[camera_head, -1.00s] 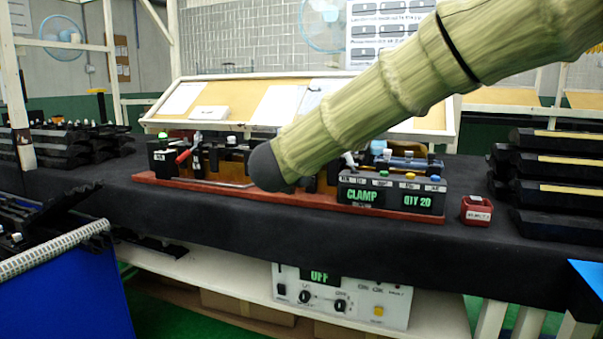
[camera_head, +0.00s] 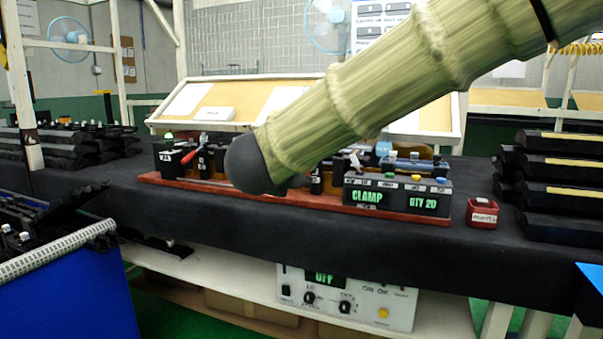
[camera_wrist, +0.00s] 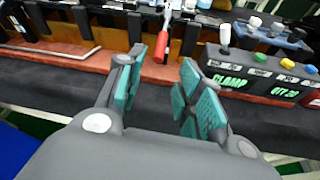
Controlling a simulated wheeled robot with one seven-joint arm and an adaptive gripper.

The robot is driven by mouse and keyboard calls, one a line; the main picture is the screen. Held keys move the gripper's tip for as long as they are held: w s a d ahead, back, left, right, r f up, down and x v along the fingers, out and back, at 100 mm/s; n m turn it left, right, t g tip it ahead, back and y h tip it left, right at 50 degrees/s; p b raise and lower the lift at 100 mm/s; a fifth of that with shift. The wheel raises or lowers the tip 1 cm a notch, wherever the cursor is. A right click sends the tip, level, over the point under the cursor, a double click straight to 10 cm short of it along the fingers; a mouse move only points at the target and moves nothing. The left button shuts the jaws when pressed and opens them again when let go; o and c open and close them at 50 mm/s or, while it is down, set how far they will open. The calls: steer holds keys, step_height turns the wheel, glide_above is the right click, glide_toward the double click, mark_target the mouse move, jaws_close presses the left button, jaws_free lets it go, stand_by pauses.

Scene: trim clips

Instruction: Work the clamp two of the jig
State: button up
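The jig has a red base (camera_head: 400,214) and stands on the black-covered bench. A red-handled lever (camera_head: 188,153) shows at its left end in the head view. In the wrist view a red-tipped clamp handle (camera_wrist: 162,48) points down toward me, just beyond and between my fingertips. I cannot read a clamp number on it. My gripper (camera_wrist: 162,72) has its teal-padded fingers spread with a clear gap, and nothing is held. In the head view my arm hides the gripper and the jig's middle. The jig's control box (camera_head: 397,195) reads CLAMP and QTY 20.
A small red bin (camera_head: 482,213) stands right of the jig. Stacked black trim parts (camera_head: 566,180) lie further right. A slanted board (camera_head: 205,100) stands behind. A power unit (camera_head: 345,297) reading OFF is under the bench. A thin metal rod (camera_wrist: 60,56) lies left of my fingers.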

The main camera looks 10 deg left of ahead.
steer(key=shift+v, duration=1)
